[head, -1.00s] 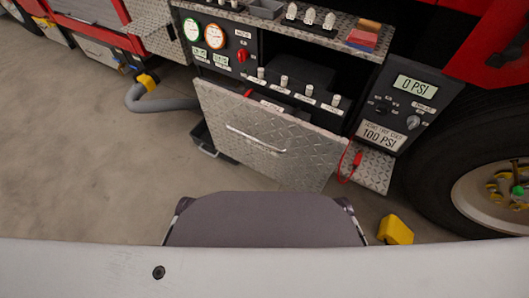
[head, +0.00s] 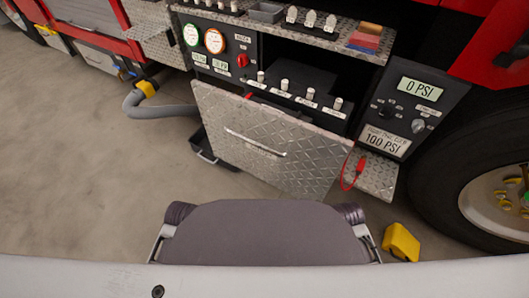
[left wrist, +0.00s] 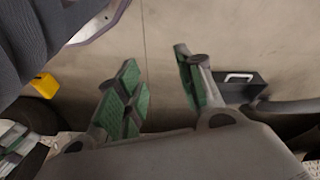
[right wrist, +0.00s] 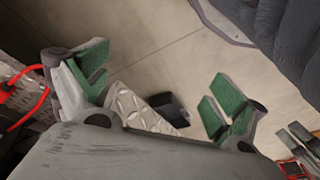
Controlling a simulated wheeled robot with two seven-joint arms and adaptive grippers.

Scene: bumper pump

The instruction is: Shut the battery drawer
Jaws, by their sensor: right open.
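The battery drawer (head: 225,115) has a diamond-plate front with a long silver handle (head: 255,143). It stands pulled out from the truck's pump panel, with dark space behind its front. A piece of diamond plate, likely the drawer front (right wrist: 137,108), shows between my right gripper's fingers in the right wrist view. My right gripper (right wrist: 158,88) is open and empty; I cannot tell whether it touches the plate. My left gripper (left wrist: 157,85) is open, with only floor between its fingers. Neither gripper shows in the head view.
A red cable clip (head: 359,166) hangs at the drawer's right. A gauge panel (head: 400,110) and wheel (head: 495,195) are at right. A yellow block (head: 400,242) stands on the floor. Open floor (head: 80,170) lies at left.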

